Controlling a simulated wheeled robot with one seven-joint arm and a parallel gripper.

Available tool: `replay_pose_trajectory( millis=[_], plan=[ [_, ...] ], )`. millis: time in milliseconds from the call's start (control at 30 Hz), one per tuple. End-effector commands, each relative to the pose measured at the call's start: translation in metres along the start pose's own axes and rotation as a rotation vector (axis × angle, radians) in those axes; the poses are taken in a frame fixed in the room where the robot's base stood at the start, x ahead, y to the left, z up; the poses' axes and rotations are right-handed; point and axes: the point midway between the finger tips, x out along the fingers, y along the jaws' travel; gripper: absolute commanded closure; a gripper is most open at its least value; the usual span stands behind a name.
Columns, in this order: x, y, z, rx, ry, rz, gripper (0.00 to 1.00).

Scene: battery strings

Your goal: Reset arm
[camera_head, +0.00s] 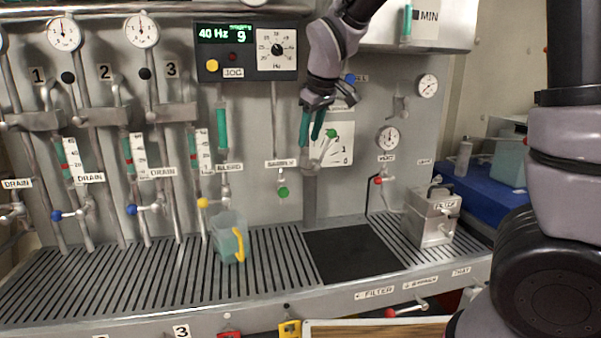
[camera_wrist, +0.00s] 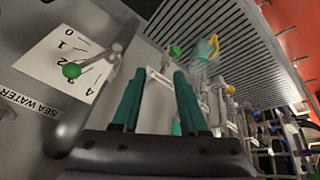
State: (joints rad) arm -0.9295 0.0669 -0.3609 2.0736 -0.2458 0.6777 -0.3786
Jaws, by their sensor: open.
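My gripper (camera_head: 312,124) hangs in front of the back panel, with its two teal fingers pointing down. It is open and empty, and its fingers also show spread apart in the wrist view (camera_wrist: 158,98). In the head view it is beside the white dial plate (camera_head: 338,150) and its green-knobbed lever (camera_head: 331,134). The plate and lever show at the left of the wrist view (camera_wrist: 72,70). The gripper appears apart from the lever, though the exact depth between them is hard to tell.
A jug with a yellow handle (camera_head: 229,240) stands on the slotted grating (camera_head: 130,283). A dark mat (camera_head: 352,256) lies to its right, then a metal filter box (camera_head: 433,217). Gauges, pipes and small valves line the panel. A blue surface (camera_head: 482,188) is at the right.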

Motion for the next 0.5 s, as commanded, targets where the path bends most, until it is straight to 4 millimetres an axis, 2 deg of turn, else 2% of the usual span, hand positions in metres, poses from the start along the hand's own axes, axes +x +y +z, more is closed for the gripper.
replay_pose_trajectory(
  millis=[33,100,200,333,500],
  plan=[
    [-0.022,0.021,0.019,0.108,0.017,-0.009,0.57],
    [-0.048,0.04,0.045,0.248,0.035,-0.021,0.57],
    [-0.084,0.059,0.084,0.438,0.065,-0.031,0.57],
    [-0.125,0.07,0.136,0.671,0.11,-0.027,0.57],
    [-0.164,0.063,0.194,0.934,0.173,0.001,0.57]
  ],
)
